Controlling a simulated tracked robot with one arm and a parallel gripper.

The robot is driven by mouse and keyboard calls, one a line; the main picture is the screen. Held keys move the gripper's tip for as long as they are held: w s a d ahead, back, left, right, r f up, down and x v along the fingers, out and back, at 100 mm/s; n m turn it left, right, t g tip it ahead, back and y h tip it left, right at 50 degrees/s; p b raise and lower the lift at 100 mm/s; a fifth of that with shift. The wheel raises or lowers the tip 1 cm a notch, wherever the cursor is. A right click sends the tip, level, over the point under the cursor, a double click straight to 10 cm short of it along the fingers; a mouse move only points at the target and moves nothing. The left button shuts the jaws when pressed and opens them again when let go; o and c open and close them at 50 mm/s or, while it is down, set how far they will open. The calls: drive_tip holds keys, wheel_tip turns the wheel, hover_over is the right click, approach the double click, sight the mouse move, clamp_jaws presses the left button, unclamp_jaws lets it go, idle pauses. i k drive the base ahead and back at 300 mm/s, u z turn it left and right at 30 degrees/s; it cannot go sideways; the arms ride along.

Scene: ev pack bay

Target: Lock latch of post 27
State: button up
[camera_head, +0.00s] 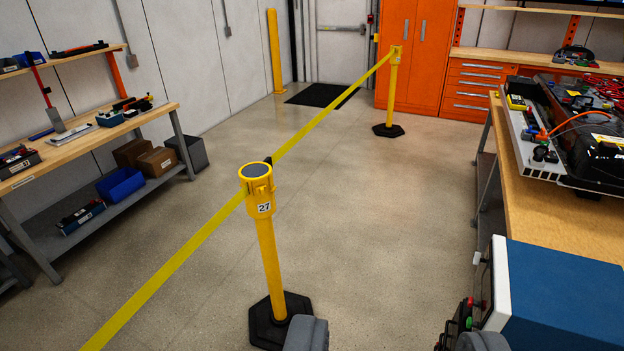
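Post 27 (267,250) is a yellow barrier post standing upright on a black base, near the middle. Its yellow head (257,187) has a dark round cap and a white label reading 27. A small black piece (268,160) shows at the back of the head, where a yellow belt meets it. The latch's position is too small to tell. My gripper (393,339) shows as two grey padded fingertips at the bottom edge, wide apart with nothing between them. It is in front and to the right of the post, apart from its head; the left fingertip overlaps the base in view.
One yellow belt (330,108) runs back to a second post (393,85); another (165,272) runs to the lower left. A workbench (95,140) stands left. A bench (560,215) and a blue-white box (560,300) stand right. The floor between is clear.

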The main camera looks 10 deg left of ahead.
sight(263, 189)
drive_tip(key=z, duration=0.1)
drive_tip(key=i, duration=1.05)
drive_tip(key=u, duration=0.2)
